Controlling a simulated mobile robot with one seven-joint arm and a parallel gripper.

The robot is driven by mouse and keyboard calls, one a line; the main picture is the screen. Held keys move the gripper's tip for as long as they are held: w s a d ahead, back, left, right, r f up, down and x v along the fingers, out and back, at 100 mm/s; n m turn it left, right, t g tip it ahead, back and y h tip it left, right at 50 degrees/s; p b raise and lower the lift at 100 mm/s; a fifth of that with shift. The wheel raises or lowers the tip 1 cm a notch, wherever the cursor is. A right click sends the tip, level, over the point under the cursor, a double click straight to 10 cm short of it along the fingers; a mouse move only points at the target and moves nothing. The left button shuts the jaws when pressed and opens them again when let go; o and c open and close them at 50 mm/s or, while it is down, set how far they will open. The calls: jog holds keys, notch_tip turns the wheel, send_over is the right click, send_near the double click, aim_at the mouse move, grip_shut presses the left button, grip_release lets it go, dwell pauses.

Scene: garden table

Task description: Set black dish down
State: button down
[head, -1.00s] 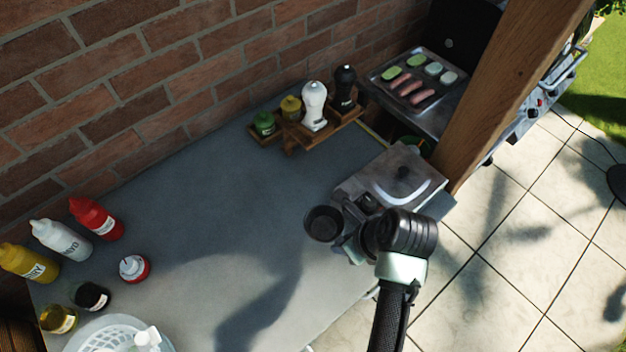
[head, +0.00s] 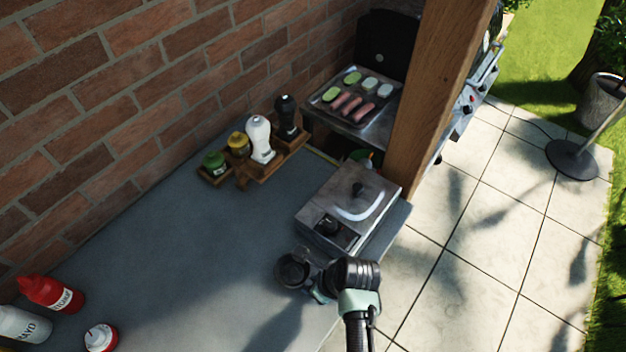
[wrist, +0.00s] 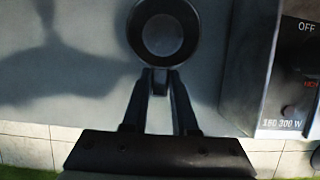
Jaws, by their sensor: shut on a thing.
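The black dish (head: 292,270) is small and round. In the head view it is at the end of my gripper, over the grey table (head: 190,230) near its front right edge. In the wrist view the black dish (wrist: 162,36) is at the top middle, seen from above, with a lighter round inside. In the head view my gripper (head: 312,281) is partly hidden by my wrist. I cannot tell whether the dish touches the table or hangs just above it.
A metal hot plate (head: 345,205) with a dial stands just right of the dish. A wooden rack (head: 250,170) with shakers and jars stands by the brick wall. Red bottles (head: 52,293) are at the left. The table's middle is clear.

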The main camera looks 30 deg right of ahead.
jog(key=c, duration=1.2)
grip_release()
jog(key=shift+f, duration=0.15)
jog(key=o, duration=0.5)
jog(key=v, duration=1.2)
jog(key=shift+r, duration=0.25)
jog(key=shift+w, duration=0.1)
